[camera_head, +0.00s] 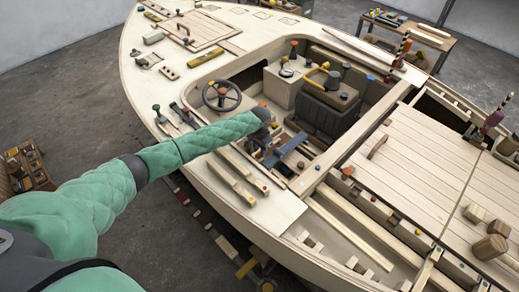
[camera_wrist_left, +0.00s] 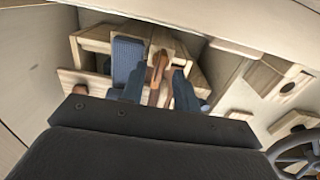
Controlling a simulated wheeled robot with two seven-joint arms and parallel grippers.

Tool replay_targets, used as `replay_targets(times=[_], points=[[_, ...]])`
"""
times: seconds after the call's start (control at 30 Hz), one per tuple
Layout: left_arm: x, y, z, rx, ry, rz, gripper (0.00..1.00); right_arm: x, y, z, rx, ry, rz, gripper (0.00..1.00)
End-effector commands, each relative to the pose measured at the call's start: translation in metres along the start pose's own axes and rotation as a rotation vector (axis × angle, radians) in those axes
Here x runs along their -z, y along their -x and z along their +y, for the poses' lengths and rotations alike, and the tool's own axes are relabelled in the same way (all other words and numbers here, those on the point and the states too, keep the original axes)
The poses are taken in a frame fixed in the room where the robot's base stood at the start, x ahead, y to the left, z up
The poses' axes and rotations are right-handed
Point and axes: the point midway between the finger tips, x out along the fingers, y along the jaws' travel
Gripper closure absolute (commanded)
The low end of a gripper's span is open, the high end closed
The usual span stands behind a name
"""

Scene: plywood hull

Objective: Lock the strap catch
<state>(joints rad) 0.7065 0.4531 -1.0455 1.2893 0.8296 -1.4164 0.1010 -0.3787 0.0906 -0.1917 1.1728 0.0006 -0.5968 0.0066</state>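The catch appears in the left wrist view as a wooden block with an orange-brown lever (camera_wrist_left: 157,68) standing up from it. A blue textured strap piece (camera_wrist_left: 127,60) lies just left of the lever; a blue piece also shows in the head view (camera_head: 290,146). My left gripper (camera_wrist_left: 159,88) is open, with one dark finger on each side of the lever and small gaps showing. In the head view my left gripper (camera_head: 270,150) reaches down into the cockpit's near side, and its fingertips are hard to make out. My right gripper is not in view.
A dark seat (camera_head: 325,108) and a console lie beyond. A holed wooden block (camera_wrist_left: 287,80) sits right of the catch.

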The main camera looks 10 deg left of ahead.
Motion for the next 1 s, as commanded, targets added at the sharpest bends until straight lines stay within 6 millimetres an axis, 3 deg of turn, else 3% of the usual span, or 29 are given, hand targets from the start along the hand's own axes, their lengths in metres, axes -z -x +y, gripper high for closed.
replay_targets(times=[0.4,0.57,1.0], points=[[-0.0003,-0.009,-0.0002,0.001,-0.001,0.0,0.69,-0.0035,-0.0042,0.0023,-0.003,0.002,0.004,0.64],[-0.0003,-0.0088,-0.0001,0.001,-0.001,0.0,1.0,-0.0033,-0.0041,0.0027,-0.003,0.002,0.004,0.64],[-0.0001,-0.0089,0.0,0.001,-0.054,0.001,1.0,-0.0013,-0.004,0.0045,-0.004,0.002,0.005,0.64]])
